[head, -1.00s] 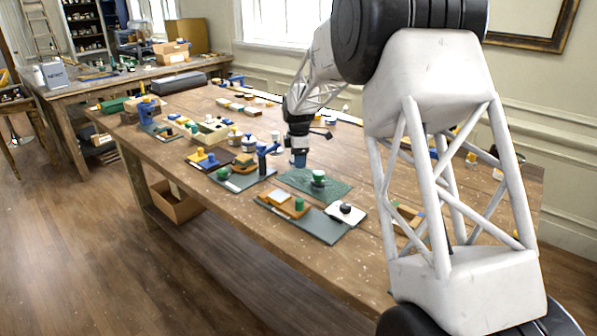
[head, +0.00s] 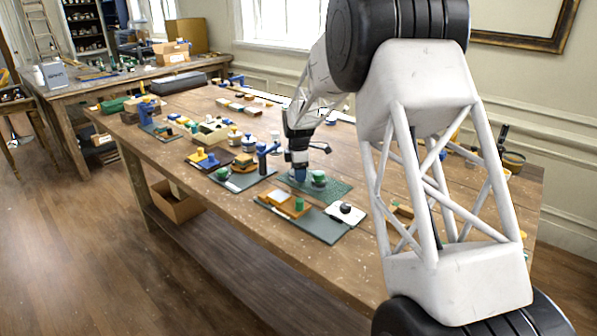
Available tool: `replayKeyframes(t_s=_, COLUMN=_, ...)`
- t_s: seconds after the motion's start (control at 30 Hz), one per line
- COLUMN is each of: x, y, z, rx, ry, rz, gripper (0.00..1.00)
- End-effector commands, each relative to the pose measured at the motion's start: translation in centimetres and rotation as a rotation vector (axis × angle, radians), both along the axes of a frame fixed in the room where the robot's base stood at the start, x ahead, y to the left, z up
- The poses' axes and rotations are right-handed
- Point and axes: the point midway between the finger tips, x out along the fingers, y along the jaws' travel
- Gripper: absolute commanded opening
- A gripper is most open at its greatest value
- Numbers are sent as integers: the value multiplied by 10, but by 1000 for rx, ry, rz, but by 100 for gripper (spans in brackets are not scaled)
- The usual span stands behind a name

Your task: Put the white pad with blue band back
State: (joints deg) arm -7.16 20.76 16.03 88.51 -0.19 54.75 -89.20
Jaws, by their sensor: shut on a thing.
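My gripper (head: 299,166) is low over the left part of the green mat (head: 338,190), pointing down. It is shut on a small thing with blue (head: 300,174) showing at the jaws. This seems to be the white pad with the blue band, but its white part cannot be made out. I cannot tell whether it touches the mat. A round dark-green-knobbed piece (head: 318,178) stands on the mat just right of the jaws.
A blue upright tool (head: 262,157) stands left of my gripper. Several small pieces crowd the table further left.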

Motion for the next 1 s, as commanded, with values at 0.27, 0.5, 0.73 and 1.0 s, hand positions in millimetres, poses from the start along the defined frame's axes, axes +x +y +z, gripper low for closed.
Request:
replayKeyframes(t_s=0.27, x=0, y=0, z=-1, rx=0, ry=0, rz=0, gripper=81)
replayKeyframes(t_s=0.5, x=0, y=0, z=0, rx=0, ry=0, rz=0, gripper=81)
replayKeyframes(t_s=0.73, x=0, y=0, z=10, rx=0, ry=-2, rz=0, gripper=81)
replayKeyframes(t_s=1.0, x=0, y=0, z=43, rx=0, ry=-2, rz=0, gripper=81)
